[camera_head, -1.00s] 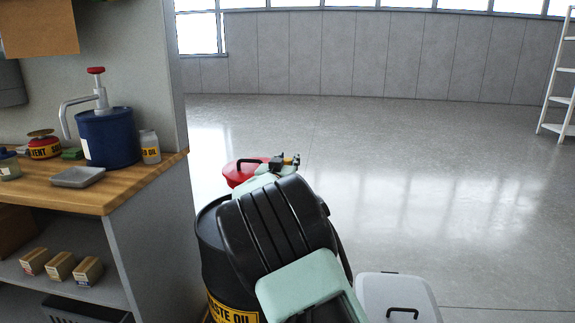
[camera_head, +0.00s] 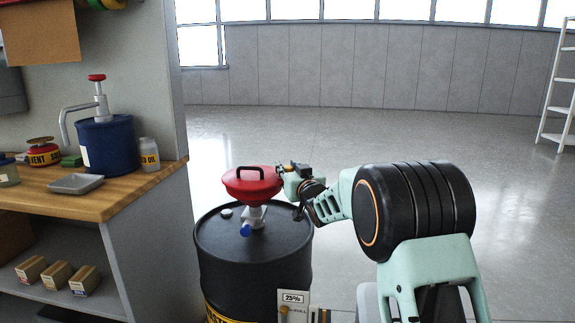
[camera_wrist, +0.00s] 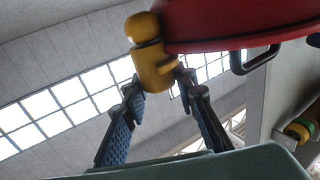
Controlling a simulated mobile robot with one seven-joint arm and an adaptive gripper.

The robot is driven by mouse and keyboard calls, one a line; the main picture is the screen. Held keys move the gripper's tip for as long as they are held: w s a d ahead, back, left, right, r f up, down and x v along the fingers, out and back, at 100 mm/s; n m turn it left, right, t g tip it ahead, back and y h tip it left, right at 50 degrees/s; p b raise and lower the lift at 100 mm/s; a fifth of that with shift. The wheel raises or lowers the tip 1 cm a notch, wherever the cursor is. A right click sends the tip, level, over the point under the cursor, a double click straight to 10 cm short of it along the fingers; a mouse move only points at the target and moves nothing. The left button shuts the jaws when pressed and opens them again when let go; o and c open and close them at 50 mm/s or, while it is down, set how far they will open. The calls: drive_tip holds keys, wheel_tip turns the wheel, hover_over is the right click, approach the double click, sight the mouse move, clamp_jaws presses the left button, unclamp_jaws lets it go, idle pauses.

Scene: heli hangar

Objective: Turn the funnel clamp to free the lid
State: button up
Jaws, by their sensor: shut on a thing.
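The red funnel (camera_head: 252,188), with a black handle on its lid, stands on the black drum (camera_head: 212,262). A pale neck with a blue valve (camera_head: 246,230) joins them. My gripper (camera_head: 287,170) is at the right side of the funnel's rim. In the wrist view, the yellow clamp (camera_wrist: 152,68) with its round knob sits beside the funnel's red rim (camera_wrist: 235,40). My gripper's fingers (camera_wrist: 160,92) are closed on the clamp's lower part. The lid is down on the funnel. The clamp is too small and covered to make out well in the head view.
A wooden workbench (camera_head: 120,200) stands to the left, with a blue pump container (camera_head: 107,148), a grey tray (camera_head: 76,184) and a bottle (camera_head: 149,158). A white shelf rack (camera_head: 560,95) stands at the far right. The floor (camera_head: 430,130) behind is open.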

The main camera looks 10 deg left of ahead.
drive_tip(key=shift+w+d+r+n+g+y+p, duration=0.15)
drive_tip(key=shift+n+g+y+p, duration=0.6)
drive_tip(key=shift+p, duration=0.65)
drive_tip(key=shift+s+r+n+g+y+p, duration=0.1)
drive_tip(key=shift+n+g+y+p, duration=0.35)
drive_tip(key=shift+y+p, duration=0.8)
drive_tip(key=n+g+y+p, duration=0.2)
drive_tip(key=p, duration=0.2)
drive_tip(key=shift+p, duration=0.3)
drive_tip(key=n+g+y+p, duration=0.2)
drive_tip(key=g, duration=0.1)
drive_tip(key=shift+f+n+p, duration=0.3)
drive_tip(key=shift+n, duration=0.1)
drive_tip(key=shift+n+g+y, duration=0.4)
drive_tip(key=shift+g, duration=0.2)
drive_tip(key=shift+a+n+g+y, duration=0.2)
drive_tip(key=shift+n+g+y, duration=0.3)
drive_tip(key=shift+n+g, duration=0.45)
drive_tip(key=o, duration=1.2)
drive_tip(key=shift+d, duration=0.15)
